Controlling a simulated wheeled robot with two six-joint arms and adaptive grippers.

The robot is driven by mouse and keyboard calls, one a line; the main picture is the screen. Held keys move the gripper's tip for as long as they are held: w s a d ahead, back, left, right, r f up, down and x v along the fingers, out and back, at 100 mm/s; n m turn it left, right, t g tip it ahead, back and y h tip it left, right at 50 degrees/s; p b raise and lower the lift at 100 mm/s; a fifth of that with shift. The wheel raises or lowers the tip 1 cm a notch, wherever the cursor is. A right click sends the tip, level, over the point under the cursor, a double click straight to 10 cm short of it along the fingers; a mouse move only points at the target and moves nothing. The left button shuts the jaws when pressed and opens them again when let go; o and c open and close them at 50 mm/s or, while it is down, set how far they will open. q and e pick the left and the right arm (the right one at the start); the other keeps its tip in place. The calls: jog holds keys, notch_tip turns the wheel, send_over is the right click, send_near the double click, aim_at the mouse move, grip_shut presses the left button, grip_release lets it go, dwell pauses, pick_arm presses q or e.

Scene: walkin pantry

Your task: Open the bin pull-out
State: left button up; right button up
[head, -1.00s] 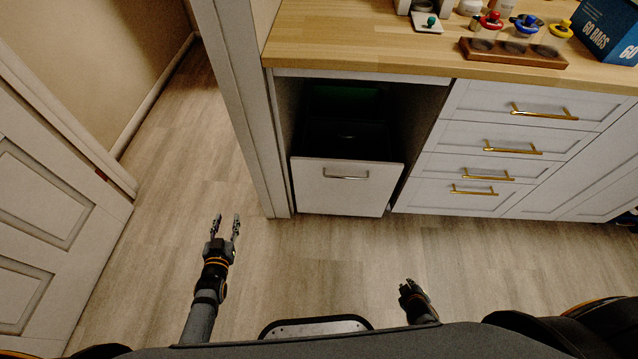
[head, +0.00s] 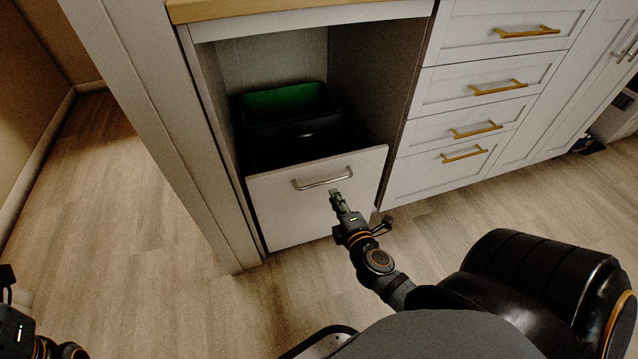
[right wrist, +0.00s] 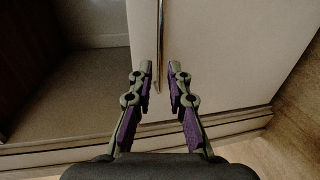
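The bin pull-out has a white front (head: 290,215) with a silver bar handle (head: 323,182), low in an open cabinet bay. Behind the front are a dark bin with a green inside (head: 290,100) and another dark bin area. My right gripper (head: 336,194) is just below the right part of the handle. In the right wrist view its two fingers (right wrist: 161,78) stand apart, with the handle bar (right wrist: 159,40) running between or just beyond the tips; contact is unclear. My left gripper (head: 6,278) is cut off at the lower left edge, its fingers barely visible.
White drawers with gold handles (head: 485,88) stand right of the bay. A white post (head: 165,130) borders it on the left. A wooden countertop (head: 240,8) is above. Wood floor (head: 130,270) is clear in front and at left.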

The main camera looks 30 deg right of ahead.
aim_at(326, 183)
jog(key=x, duration=0.8)
jog(key=shift+w+d+f, duration=0.1)
jog(key=shift+w+f, duration=0.05)
jog(key=shift+w, duration=0.15)
grip_shut()
